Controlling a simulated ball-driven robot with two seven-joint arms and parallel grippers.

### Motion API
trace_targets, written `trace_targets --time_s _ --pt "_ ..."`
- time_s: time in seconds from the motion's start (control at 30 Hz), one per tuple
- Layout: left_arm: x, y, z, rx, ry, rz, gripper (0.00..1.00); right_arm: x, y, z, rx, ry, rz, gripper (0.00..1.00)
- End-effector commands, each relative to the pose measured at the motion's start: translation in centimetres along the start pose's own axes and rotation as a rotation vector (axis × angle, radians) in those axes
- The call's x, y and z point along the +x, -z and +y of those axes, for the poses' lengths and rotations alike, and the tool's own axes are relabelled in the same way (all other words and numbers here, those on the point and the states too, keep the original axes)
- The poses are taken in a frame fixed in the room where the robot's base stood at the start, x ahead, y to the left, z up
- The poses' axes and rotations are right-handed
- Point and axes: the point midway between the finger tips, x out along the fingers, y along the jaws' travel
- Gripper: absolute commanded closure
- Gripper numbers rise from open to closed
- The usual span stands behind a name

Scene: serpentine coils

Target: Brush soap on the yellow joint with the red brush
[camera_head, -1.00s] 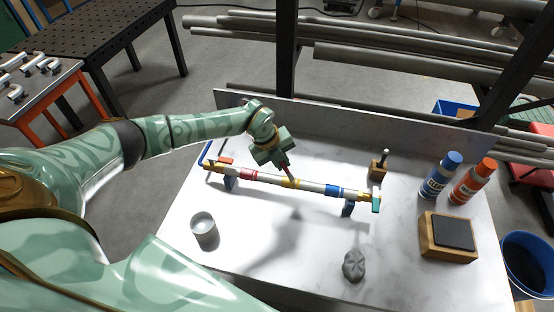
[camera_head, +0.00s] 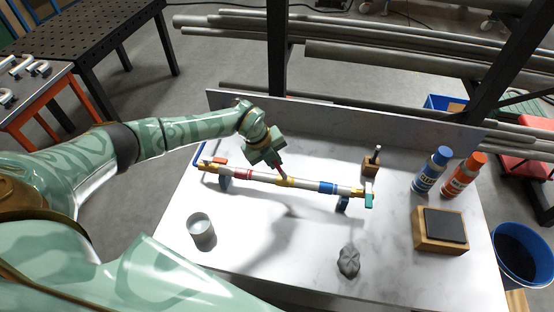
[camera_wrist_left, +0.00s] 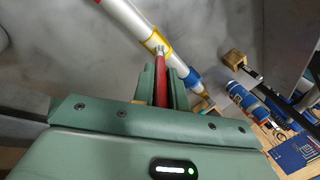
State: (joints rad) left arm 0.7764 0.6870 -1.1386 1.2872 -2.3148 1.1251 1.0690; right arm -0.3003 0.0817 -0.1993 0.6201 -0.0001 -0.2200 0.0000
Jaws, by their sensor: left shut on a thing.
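My left gripper (camera_head: 278,162) is shut on the red brush (camera_wrist_left: 161,82), which shows as a red handle between the fingers in the left wrist view. The brush tip meets or nearly meets the yellow joint (camera_wrist_left: 157,44). In the head view the yellow joint (camera_head: 285,181) is near the middle of a white pipe (camera_head: 308,185) that rests on blue supports. A red band (camera_head: 244,174) is to its left and a blue band (camera_head: 328,188) to its right. A grey cup (camera_head: 201,231) stands in front of the pipe's left part. My right gripper is not in view.
A blue-capped bottle (camera_head: 431,170) and an orange-capped bottle (camera_head: 463,174) stand at the right. A wooden block with a dark pad (camera_head: 441,230) and a grey crumpled lump (camera_head: 348,262) lie nearer the front. A small wooden holder (camera_head: 371,163) stands behind the pipe's right end.

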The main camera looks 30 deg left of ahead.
Motion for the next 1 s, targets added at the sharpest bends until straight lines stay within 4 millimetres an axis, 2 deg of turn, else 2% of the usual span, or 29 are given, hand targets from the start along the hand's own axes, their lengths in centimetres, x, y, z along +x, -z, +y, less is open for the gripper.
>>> trace_targets --time_s 0.63,1.0 --pt "-0.8 -1.6 2.2 -0.002 -0.001 0.0 1.0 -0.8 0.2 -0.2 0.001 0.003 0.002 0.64" --pt "-0.4 -1.1 1.4 0.0 0.0 0.002 1.0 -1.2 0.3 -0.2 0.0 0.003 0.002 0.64"
